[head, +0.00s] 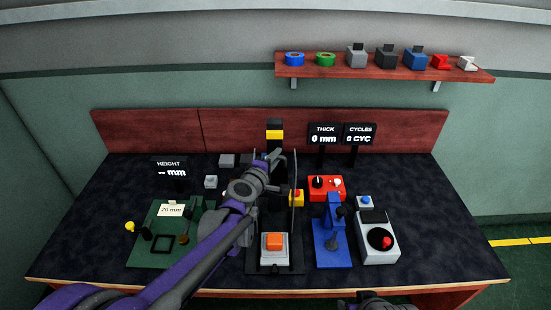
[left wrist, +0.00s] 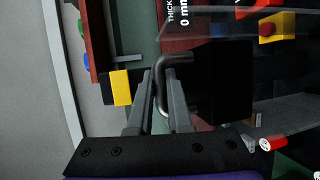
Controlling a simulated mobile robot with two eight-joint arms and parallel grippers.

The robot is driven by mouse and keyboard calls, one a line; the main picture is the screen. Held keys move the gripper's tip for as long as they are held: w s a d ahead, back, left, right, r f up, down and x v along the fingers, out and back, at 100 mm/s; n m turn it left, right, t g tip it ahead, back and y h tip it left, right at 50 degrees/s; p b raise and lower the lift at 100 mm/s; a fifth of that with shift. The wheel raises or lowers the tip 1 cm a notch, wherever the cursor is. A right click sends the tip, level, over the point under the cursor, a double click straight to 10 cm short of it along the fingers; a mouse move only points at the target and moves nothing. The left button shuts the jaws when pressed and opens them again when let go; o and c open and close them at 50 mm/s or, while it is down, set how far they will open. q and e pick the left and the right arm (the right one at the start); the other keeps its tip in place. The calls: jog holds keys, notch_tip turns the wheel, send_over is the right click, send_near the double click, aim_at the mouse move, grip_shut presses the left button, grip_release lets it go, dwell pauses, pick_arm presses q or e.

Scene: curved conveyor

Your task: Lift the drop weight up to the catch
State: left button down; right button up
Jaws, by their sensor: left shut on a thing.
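The drop weight is a dark block (left wrist: 222,80) with a bent grey metal handle (left wrist: 172,68) in the left wrist view. My left gripper (left wrist: 155,92) is shut on this handle. In the head view my left gripper (head: 270,162) is at the upright rig and hides most of the weight. The catch seems to be the black and yellow block (head: 275,132) atop the rig; it also shows in the left wrist view (left wrist: 121,88), with a gap between it and the weight. A dark part of my right arm shows at the bottom edge; its fingers are unclear.
Below the rig an orange block (head: 274,242) sits on a light base, with a thin clear guard (head: 293,190) beside it.

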pick_arm(q)
jog(key=shift+w+r, duration=0.2)
jog(key=shift+r, duration=0.1)
jog(key=c, duration=0.8)
grip_release()
jog(key=shift+c, duration=0.2)
jog(key=shift+s, duration=0.1)
jog(key=shift+f, duration=0.1)
jog(key=shift+s, duration=0.15)
jog(key=v, duration=1)
jog(key=shift+s+a, duration=0.2)
jog(key=shift+s, duration=0.1)
